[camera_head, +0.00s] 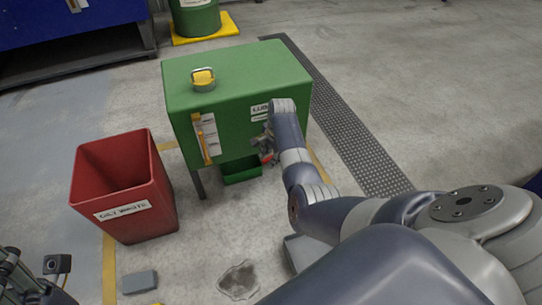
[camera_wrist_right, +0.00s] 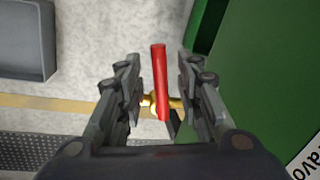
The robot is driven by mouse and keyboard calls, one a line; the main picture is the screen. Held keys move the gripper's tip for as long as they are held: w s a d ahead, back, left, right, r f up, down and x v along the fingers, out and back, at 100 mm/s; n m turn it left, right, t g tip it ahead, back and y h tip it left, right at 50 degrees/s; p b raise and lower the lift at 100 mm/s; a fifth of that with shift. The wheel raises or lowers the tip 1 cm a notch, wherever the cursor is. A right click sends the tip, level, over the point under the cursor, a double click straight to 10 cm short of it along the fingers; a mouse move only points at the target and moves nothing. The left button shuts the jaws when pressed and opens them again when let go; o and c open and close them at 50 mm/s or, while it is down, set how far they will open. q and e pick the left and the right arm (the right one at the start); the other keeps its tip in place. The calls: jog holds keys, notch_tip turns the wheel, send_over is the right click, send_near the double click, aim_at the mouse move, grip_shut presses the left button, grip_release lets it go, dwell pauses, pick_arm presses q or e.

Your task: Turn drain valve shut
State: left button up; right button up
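The drain valve has a red lever (camera_wrist_right: 160,75) and a brass body (camera_wrist_right: 176,102), low beside the green tank (camera_head: 245,85). In the right wrist view the lever lies lengthwise between my right gripper's fingers, across the brass body. My right gripper (camera_wrist_right: 156,82) is open, with a gap on both sides of the lever. In the head view my right gripper (camera_head: 266,146) is at the tank's front face, and mostly hides the valve; a bit of red shows there. My left gripper (camera_head: 22,284) is partly visible at the bottom left, far from the valve; its opening is unclear.
A green tray (camera_head: 242,169) sits under the tank's front. A red oily waste bin (camera_head: 125,190) stands to its left. A floor grating (camera_head: 345,125) runs along the tank's right. A grey block (camera_head: 139,282) and a stain (camera_head: 238,281) are on the floor in front.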

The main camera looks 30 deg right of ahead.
grip_shut()
jog(key=shift+w+a+r+m+p, duration=0.1)
jog(key=shift+w+r+m+p, duration=0.25)
jog(key=shift+m+p, duration=0.4)
jog(key=shift+w+f+m+p, duration=0.15)
jog(key=shift+w+m+p, duration=0.1)
jog(key=shift+m+p, duration=0.1)
jog(key=shift+w+f+m+h, duration=0.15)
jog(key=shift+w+m+h, duration=0.3)
jog(key=shift+m, duration=0.45)
grip_release()
